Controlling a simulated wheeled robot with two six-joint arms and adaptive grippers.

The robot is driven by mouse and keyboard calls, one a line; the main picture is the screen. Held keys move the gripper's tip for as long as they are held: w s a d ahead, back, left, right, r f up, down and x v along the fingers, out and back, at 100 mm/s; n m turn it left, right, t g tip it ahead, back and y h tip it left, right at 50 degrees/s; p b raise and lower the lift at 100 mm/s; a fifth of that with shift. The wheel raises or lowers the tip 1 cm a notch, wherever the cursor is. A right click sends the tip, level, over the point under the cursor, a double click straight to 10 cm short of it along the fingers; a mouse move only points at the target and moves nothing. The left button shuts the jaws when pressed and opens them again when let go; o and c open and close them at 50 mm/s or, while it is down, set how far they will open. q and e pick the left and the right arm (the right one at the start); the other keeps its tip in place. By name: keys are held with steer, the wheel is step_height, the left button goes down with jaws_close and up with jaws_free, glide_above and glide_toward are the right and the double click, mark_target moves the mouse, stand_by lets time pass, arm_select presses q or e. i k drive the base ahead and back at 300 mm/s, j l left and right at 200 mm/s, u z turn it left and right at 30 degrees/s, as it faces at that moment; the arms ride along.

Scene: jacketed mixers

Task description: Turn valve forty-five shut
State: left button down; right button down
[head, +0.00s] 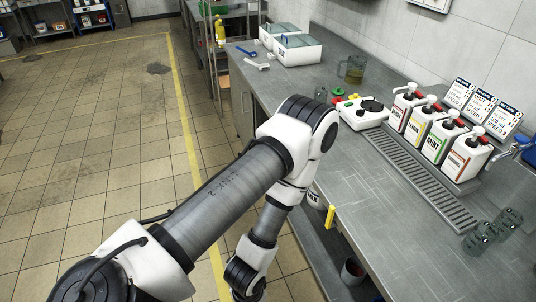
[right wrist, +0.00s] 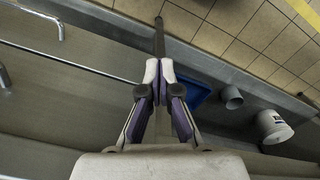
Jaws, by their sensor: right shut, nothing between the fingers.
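No valve with a readable number forty-five shows. A yellow lever-like piece (head: 330,216) stands upright at the counter's front edge in the head view; I cannot tell whether it is a valve handle. My right gripper (right wrist: 159,68) shows in the right wrist view with its two fingers together and nothing between them. A dark bar (right wrist: 159,36) runs beyond its fingertips; I cannot tell whether they touch. One of my arms crosses the head view from the lower left, its gripper out of the picture. My left gripper is not in view.
The steel counter (head: 365,205) holds pump bottles (head: 437,139), a white appliance (head: 362,113), white bins (head: 297,49) and glasses (head: 478,238). A white bucket (right wrist: 273,126), a grey cup (right wrist: 232,97) and a blue object (right wrist: 198,95) lie near my right gripper. The tiled floor at left is clear.

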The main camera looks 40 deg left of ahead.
mark_target(330, 223)
steer(key=u, duration=0.75)
steer(key=z, duration=4)
steer(key=k+j+z, duration=0.15)
steer(key=k+z, duration=0.15)
steer(key=k+j+z, duration=0.1)
steer(key=k+z, duration=0.25)
